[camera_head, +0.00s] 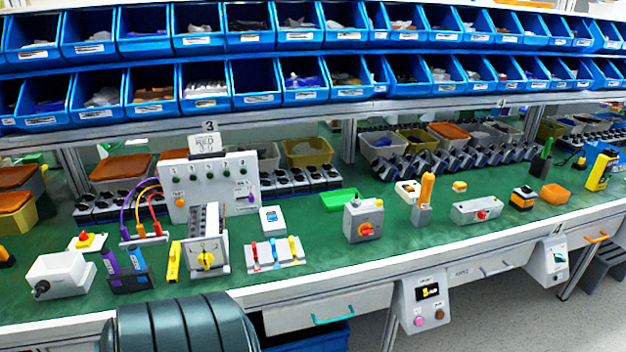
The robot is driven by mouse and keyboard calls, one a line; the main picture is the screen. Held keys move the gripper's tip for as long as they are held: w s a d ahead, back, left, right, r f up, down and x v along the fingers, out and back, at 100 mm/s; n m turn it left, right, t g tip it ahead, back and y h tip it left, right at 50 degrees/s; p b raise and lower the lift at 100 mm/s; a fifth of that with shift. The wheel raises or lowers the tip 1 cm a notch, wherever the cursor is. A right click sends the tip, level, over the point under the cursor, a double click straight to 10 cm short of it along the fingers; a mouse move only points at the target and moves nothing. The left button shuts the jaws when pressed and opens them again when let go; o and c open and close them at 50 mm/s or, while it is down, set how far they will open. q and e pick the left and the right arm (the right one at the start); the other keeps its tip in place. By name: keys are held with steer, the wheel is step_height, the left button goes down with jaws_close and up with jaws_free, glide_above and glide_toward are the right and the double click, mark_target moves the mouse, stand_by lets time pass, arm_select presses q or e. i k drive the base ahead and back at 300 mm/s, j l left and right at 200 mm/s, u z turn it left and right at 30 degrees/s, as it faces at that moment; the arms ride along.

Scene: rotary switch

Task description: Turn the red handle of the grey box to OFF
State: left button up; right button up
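A grey box (352,222) stands on the green bench top, right of the middle. Its front carries a red handle (366,229) on a yellow plate. The handle is too small to tell which way it points, and I cannot read any OFF mark. A second, wider light grey box (462,212) with a red knob (483,215) stands farther right. Neither of my grippers shows in the head view.
A white panel (205,190) with cables stands at the left. A grey unit with a yellow knob (206,260) and colored switches (272,252) stand left of the grey box. Blue bins (255,85) line the back. Bare green bench (330,262) lies before the grey box.

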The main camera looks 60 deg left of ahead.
mark_target(366, 230)
steer(key=u, duration=2.25)
steer(key=l+u, duration=0.35)
steer(key=l, duration=0.15)
steer(key=l+u, duration=0.3)
steer(key=l, duration=0.25)
steer(key=l+u, duration=0.35)
steer(key=l, duration=0.15)
steer(key=k+l+u, duration=0.3)
steer(key=l, duration=0.15)
steer(key=i+l, duration=0.05)
steer(key=i, duration=0.05)
